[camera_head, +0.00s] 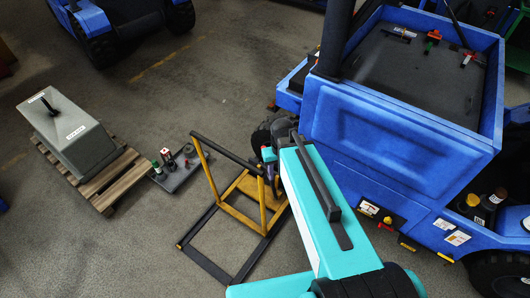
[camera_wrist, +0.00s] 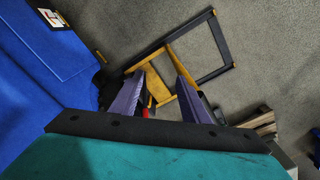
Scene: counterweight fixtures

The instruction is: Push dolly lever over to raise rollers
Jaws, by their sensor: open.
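The dolly is a low yellow and black frame (camera_head: 216,236) on the floor at the blue vehicle's wheel, with a raised black bar (camera_head: 225,149) on yellow posts. In the wrist view its yellow part (camera_wrist: 185,103) lies beyond my fingers and its black frame (camera_wrist: 208,76) reaches to the upper right. My gripper (camera_wrist: 158,78) is open, its two purple fingers apart over the yellow part. In the head view my teal arm hides most of my gripper (camera_head: 270,178), near the dolly's wheel side. A small red piece (camera_wrist: 148,112) shows between the fingers. I cannot tell which part is the lever.
The blue vehicle (camera_head: 400,130) stands close on the right. A grey counterweight (camera_head: 70,135) sits on a wooden pallet (camera_head: 112,180) at the left. A dark tray (camera_head: 180,172) with small items lies between pallet and dolly. The floor at the lower left is clear.

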